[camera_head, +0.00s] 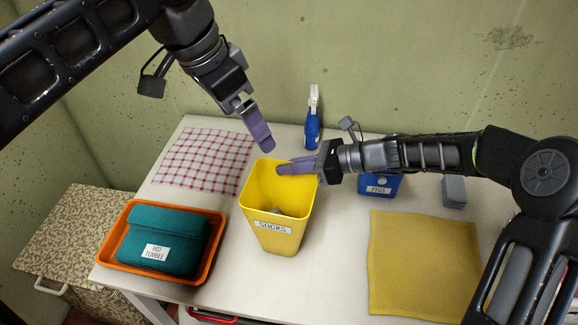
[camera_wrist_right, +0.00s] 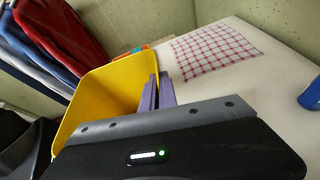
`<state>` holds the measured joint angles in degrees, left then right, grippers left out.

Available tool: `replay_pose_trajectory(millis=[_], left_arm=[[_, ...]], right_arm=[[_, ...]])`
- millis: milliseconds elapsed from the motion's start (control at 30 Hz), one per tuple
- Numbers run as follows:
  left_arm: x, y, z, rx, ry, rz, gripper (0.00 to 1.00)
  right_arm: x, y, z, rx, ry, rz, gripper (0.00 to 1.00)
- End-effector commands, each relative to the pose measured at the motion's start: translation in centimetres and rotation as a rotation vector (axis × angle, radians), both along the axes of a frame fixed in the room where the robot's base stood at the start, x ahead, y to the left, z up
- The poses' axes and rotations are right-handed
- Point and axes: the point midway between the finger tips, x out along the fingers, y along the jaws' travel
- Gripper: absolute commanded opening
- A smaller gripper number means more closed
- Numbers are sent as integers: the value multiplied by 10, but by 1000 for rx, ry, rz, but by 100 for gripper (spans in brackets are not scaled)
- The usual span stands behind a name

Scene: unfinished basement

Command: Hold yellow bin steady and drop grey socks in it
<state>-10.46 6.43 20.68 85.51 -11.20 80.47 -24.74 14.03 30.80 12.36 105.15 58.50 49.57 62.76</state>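The yellow bin (camera_head: 277,239), labelled "SOCKS", stands upright on the table; it also shows in the right wrist view (camera_wrist_right: 98,95). Something small and grey (camera_head: 277,210), perhaps a sock, lies inside it, mostly hidden by the front wall. My right gripper (camera_head: 297,166) is at the bin's right back rim, with its purple fingers (camera_wrist_right: 157,93) close together, one inside and one outside the wall. My left gripper (camera_head: 257,128) hangs above and behind the bin, pointing down. Its fingers are seen edge-on, and no sock shows in them.
An orange tray (camera_head: 210,262) with a folded teal cloth (camera_head: 165,240) is left of the bin. A checked cloth (camera_head: 205,160) lies behind it. A blue spray bottle (camera_head: 312,125) and a blue container (camera_head: 378,187) stand behind. A yellow cloth (camera_head: 415,265) lies right.

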Motion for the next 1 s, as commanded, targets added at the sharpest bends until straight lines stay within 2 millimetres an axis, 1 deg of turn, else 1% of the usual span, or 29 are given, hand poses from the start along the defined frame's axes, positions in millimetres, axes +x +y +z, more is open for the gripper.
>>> replay_pose_trajectory(millis=[233, 567, 867, 1000], left_arm=[[0, 0, 0, 0, 0, 0, 100], [0, 0, 0, 0, 0, 0, 100], [0, 0, 0, 0, 0, 0, 100], [0, 0, 0, 0, 0, 0, 100]], right_arm=[[0, 0, -2, -2, 1, 0, 0], [0, 0, -1, -1, 1, 0, 28], [0, -1, 0, 0, 0, -1, 28], [-1, -10, 4, -2, -1, -3, 28]])
